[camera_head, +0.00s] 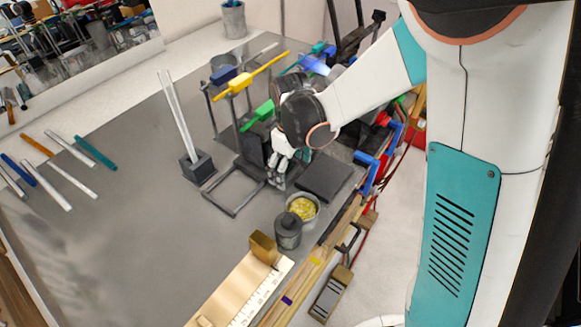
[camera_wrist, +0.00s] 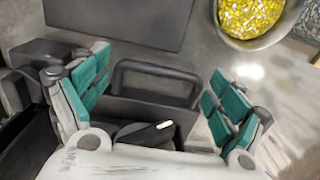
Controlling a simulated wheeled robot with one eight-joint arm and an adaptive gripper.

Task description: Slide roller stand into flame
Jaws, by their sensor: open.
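My gripper (camera_head: 279,172) points down at the middle of the bench; its teal-padded fingers (camera_wrist: 160,98) are spread apart in the wrist view. Between them is a dark grey part with a raised loop (camera_wrist: 155,68), which looks like the roller stand's handle; I cannot tell whether a finger touches it. In the head view a dark block (camera_head: 254,143) with a flat open frame (camera_head: 232,192) stands beside my gripper, apparently the roller stand, partly hidden by my wrist. A blue flame-like glow (camera_head: 315,65) lies behind my forearm, its burner mostly hidden.
Two tall glass rods (camera_head: 176,118) stand in a black block (camera_head: 197,166) to the left. Loose coloured rods lie farther left. A yellow-filled bowl (camera_head: 303,206), a dark canister (camera_head: 288,230) and a flat dark plate (camera_head: 325,176) sit in front and to the right. A rack holds coloured clamps (camera_head: 240,82).

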